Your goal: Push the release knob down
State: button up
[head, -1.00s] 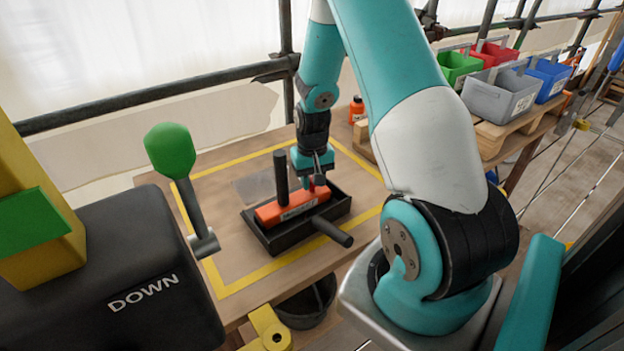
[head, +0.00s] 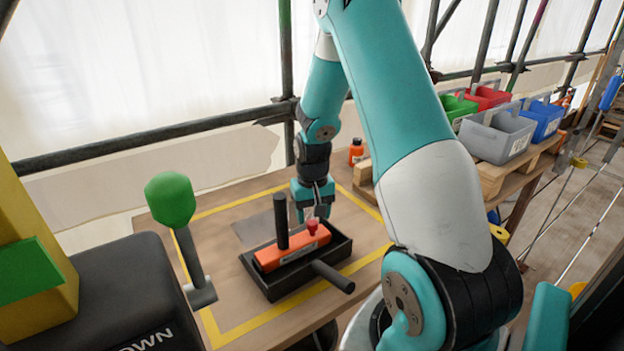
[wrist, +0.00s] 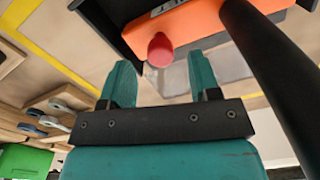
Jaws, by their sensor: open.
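The release knob (head: 313,226) is a small red knob on top of the orange block (head: 290,247), near its right end. It stands up. The orange block lies in a black tray (head: 264,285) on the wooden table. My gripper (head: 313,212) is just above and behind the knob in the head view, fingers pointing down. In the wrist view my gripper (wrist: 161,75) is open and empty, and the red knob (wrist: 160,50) appears just beyond the gap between the teal fingertips. I cannot tell whether anything touches.
A black upright post (head: 282,222) stands close to the left of my gripper, and a black handle (head: 333,277) sticks out at the tray's front. A green-headed lever (head: 170,200) stands at the left. Colored bins (head: 495,137) sit at the right. An orange bottle (head: 356,151) stands behind.

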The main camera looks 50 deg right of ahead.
aim_at(312, 223)
notch_tip(312, 223, up, 13)
jog(key=shift+r, duration=0.2)
dwell(0.6)
